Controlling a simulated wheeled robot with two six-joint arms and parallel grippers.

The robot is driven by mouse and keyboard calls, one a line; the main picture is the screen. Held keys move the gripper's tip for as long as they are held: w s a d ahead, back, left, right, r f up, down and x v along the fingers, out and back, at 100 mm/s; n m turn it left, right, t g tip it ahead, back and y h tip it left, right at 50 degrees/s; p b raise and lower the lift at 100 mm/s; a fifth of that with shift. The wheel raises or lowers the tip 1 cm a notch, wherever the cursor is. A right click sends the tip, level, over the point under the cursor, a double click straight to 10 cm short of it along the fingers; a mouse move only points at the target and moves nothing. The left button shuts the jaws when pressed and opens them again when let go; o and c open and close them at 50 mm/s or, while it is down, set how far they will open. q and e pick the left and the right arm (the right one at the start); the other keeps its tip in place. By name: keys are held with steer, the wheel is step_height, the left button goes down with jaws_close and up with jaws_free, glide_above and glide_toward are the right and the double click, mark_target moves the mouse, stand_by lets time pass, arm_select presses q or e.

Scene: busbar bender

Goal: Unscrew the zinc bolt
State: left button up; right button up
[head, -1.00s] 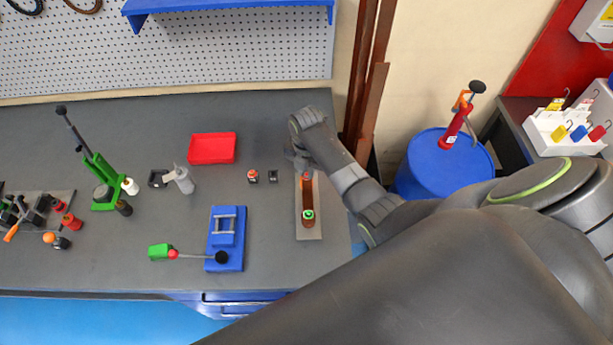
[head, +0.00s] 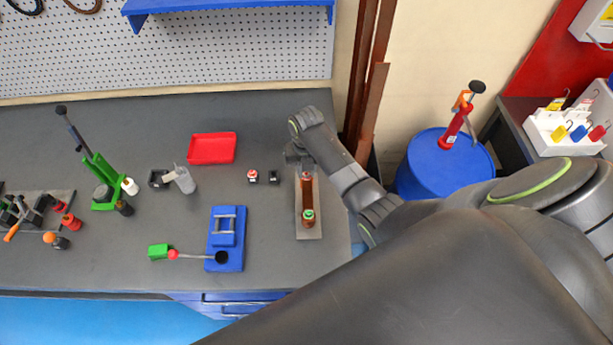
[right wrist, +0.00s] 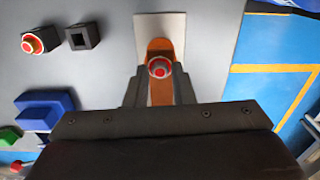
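A copper busbar (head: 308,192) lies on a pale plate (head: 311,233) on the bench. A green-ringed bolt (head: 308,215) stands at its near end. A red-ringed bolt (head: 306,175) with a pale centre stands towards its far end, and it also shows in the right wrist view (right wrist: 159,68). My right gripper (head: 299,160) is down at the far end of the plate. In the right wrist view its two fingers (right wrist: 160,75) are drawn in close on both sides of the red-ringed bolt, with no clear gap. My left gripper is not in view.
A small black block with a red-and-white top (head: 253,175) and a dark square socket (head: 273,177) sit left of the plate. A red tray (head: 212,148), a blue fixture (head: 225,240) and a green bender (head: 101,178) stand further left. A blue drum (head: 443,165) is right.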

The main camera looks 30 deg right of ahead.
stand_by(0.3)
steer(key=m, duration=0.5)
steer(key=shift+m, duration=0.4)
steer(key=shift+m, duration=0.3)
steer(key=m, duration=0.5)
steer(key=shift+m, duration=0.5)
steer(key=m, duration=0.4)
steer(key=shift+m, duration=0.4)
